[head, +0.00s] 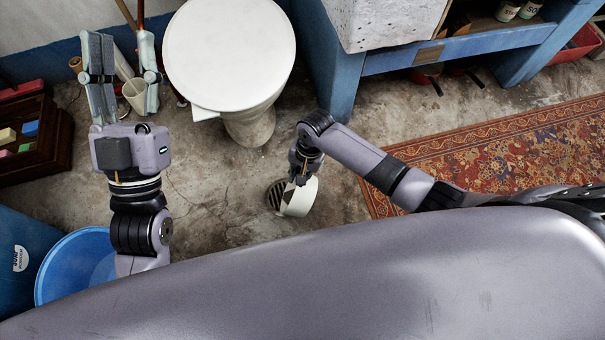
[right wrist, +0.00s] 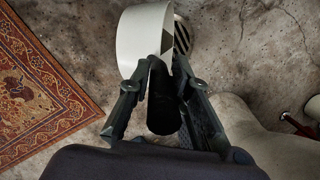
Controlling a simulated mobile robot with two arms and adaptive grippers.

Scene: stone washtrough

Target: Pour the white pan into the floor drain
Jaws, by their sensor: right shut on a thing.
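The white pan (head: 299,198) is tipped steeply on its side over the floor drain (head: 275,193), a dark slotted round grate in the concrete. In the right wrist view the white pan (right wrist: 140,42) stands at the top, with part of the floor drain (right wrist: 182,36) showing beside it. My right gripper (head: 303,174) is shut on the pan's dark handle (right wrist: 163,105). The pan's inside and any contents are hidden. My left gripper (head: 121,42) is open and empty, its fingers wide apart, at the upper left, far from the pan.
A white toilet (head: 226,55) stands behind the drain. A blue-framed stone trough (head: 388,20) is at the top right. A patterned rug (head: 490,155) covers the floor at right. A blue tub (head: 75,268) and a dark wooden crate (head: 45,150) are at left. Floor around the drain is clear.

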